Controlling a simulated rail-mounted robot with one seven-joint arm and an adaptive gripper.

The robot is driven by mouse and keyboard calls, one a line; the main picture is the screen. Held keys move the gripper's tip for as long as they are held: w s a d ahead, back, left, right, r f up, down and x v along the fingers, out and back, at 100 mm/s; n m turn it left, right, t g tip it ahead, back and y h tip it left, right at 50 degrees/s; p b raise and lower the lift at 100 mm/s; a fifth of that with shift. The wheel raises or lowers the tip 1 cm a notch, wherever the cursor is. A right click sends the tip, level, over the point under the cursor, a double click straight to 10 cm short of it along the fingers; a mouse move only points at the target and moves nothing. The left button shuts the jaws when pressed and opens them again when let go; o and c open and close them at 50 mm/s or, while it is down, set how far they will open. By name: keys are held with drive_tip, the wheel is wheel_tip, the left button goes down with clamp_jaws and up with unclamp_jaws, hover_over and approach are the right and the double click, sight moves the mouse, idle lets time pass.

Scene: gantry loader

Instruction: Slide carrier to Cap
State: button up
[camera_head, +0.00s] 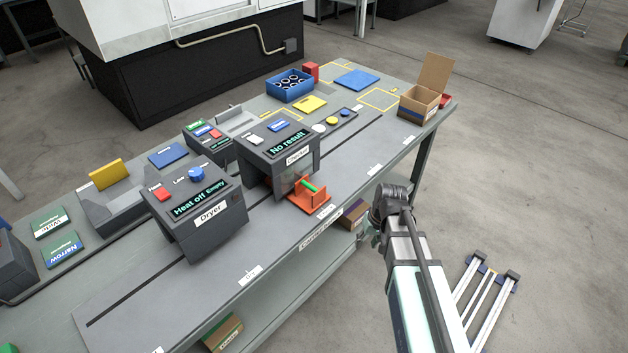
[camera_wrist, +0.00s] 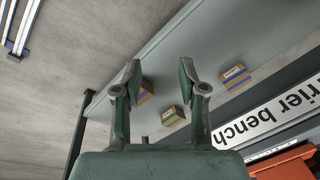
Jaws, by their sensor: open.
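The carrier (camera_head: 309,197) is an orange-red sled with a green bar on it. It sits on the grey track at the front right corner of the Checker box (camera_head: 280,155). An orange part of it shows at the bottom right of the wrist view (camera_wrist: 288,165). My gripper (camera_wrist: 160,72) is open and empty, off the bench's front edge, to the right of the carrier and apart from it. In the head view my arm largely hides the fingers. Small white labels (camera_head: 375,169) line the bench front; I cannot read which one says Cap.
The Dryer box (camera_head: 205,213) stands over the track on the left. An open cardboard box (camera_head: 419,103) and a blue bin (camera_head: 289,86) are at the far end. Small cartons (camera_wrist: 174,116) lie on the lower shelf. The track right of the Checker looks clear.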

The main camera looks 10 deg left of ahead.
drive_tip(key=w+a+r+n+y+p, duration=0.1)
drive_tip(key=w+a+r+n, duration=0.2)
drive_tip(key=r, duration=0.7)
drive_tip(key=w+a+r+n+t+y, duration=0.1)
drive_tip(key=w+a+r, duration=0.25)
drive_tip(key=r, duration=0.65)
drive_tip(key=w+a+r+n+y+p, duration=0.15)
drive_tip(key=a+r, duration=0.25)
drive_tip(key=r, duration=0.7)
drive_tip(key=n+p, duration=0.2)
drive_tip(key=p, duration=0.1)
approach(297, 183)
drive_tip(key=shift+g, duration=0.3)
drive_tip(key=f, duration=0.7)
drive_tip(key=shift+w+d+f, duration=0.35)
drive_tip(key=shift+d+f, duration=0.05)
drive_tip(key=shift+c, duration=0.3)
clamp_jaws()
